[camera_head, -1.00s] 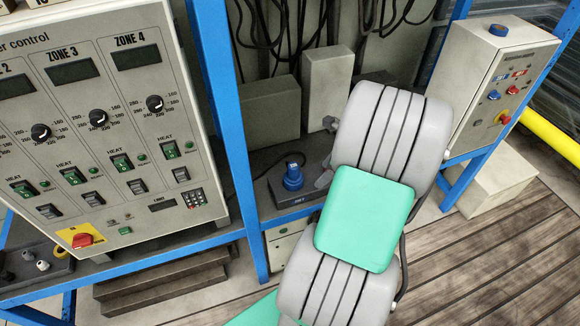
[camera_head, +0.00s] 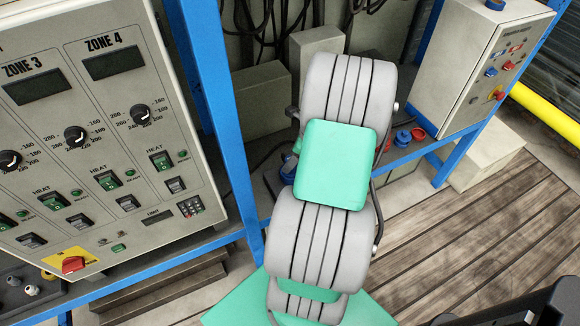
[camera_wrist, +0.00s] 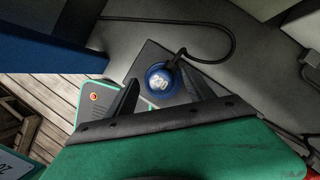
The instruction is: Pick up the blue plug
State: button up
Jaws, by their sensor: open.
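The blue plug (camera_wrist: 160,86) shows in the wrist view as a round blue body with a pale face marked "230" and a dark cable at its top. It stands at a dark box (camera_wrist: 151,54). My gripper (camera_wrist: 163,80) is open, its two dark fingers on either side of the plug in the picture. Whether they touch it, I cannot tell. In the head view, my arm hides most of the blue plug (camera_head: 288,168), and my gripper is hidden.
A smaller switch box (camera_head: 470,70) stands right. Blue (camera_head: 402,138) and red (camera_head: 418,134) round parts sit right of my arm. Slatted floor lies open at lower right.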

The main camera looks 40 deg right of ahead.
grip_shut()
dwell(0.7)
dwell(0.3)
